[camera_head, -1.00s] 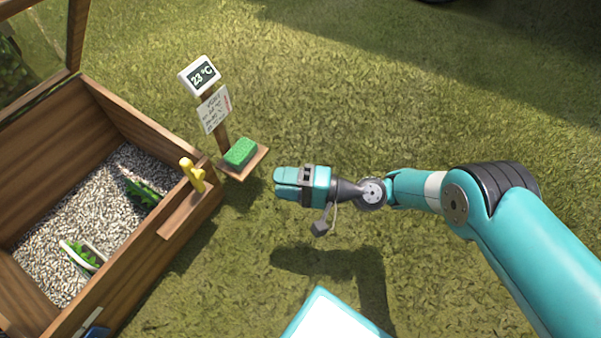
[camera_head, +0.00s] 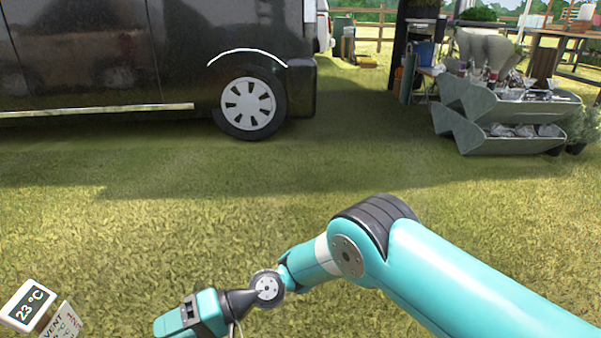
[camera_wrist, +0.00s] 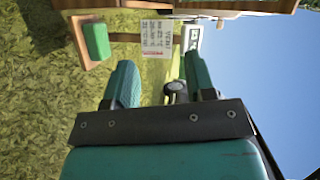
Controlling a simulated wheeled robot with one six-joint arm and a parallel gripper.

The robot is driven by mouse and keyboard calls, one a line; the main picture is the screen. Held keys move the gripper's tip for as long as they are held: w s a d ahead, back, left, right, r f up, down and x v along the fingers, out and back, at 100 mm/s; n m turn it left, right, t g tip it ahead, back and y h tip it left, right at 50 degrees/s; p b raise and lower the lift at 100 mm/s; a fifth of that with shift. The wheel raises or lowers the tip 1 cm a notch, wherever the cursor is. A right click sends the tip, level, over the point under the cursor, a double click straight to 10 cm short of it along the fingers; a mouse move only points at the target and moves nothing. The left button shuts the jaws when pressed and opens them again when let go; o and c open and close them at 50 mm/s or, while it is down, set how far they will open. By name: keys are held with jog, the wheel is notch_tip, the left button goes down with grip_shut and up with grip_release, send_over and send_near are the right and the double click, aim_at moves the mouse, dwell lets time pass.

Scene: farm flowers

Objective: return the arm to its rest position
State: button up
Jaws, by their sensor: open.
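My teal arm reaches in from the lower right of the head view, and my gripper (camera_head: 172,324) hangs over the grass at the bottom edge. In the wrist view my gripper (camera_wrist: 160,80) shows two teal fingers apart with nothing held between them. Beyond the fingers, the wrist view shows a green sponge (camera_wrist: 96,41) on a small wooden shelf (camera_wrist: 75,35), apart from the gripper. The fingertips are partly cut off in the head view.
A thermometer display (camera_head: 27,304) reading 23 °C and a paper sign (camera_head: 63,323) stand at the lower left. A dark van (camera_head: 150,60) is parked behind. Stacked grey bins (camera_head: 500,115) stand at the back right. The grass between is clear.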

jog(key=w+d+r+t+h+p, duration=0.2)
jog(key=d+r, duration=0.3)
jog(key=r, duration=0.4)
jog(key=w+d+r+n+t+h+p, duration=0.1)
jog(key=w+d+r+p, duration=0.1)
jog(key=d+r, duration=0.55)
jog(key=w+d+r+t+h+p, duration=0.2)
jog(key=d+r, duration=0.2)
jog(key=r, duration=0.7)
jog(key=s+d+r+t+h+p, duration=0.1)
jog(key=s+d+r+h+p, duration=0.15)
jog(key=s+d, duration=0.4)
jog(key=s+d+r+m+t+h+p, duration=0.1)
jog(key=s+d+r+p, duration=0.2)
jog(key=d, duration=0.6)
jog(key=s+d+r+t+h+p, duration=0.1)
jog(key=s+d+r+h, duration=0.1)
jog(key=s+d+r, duration=0.45)
notch_tip(320, 180, up, 36)
jog(key=w+d+p, duration=0.1)
jog(key=w+p, duration=0.1)
jog(key=p, duration=3.5)
jog(key=shift+w+f, duration=0.1)
jog(key=shift+c, duration=0.2)
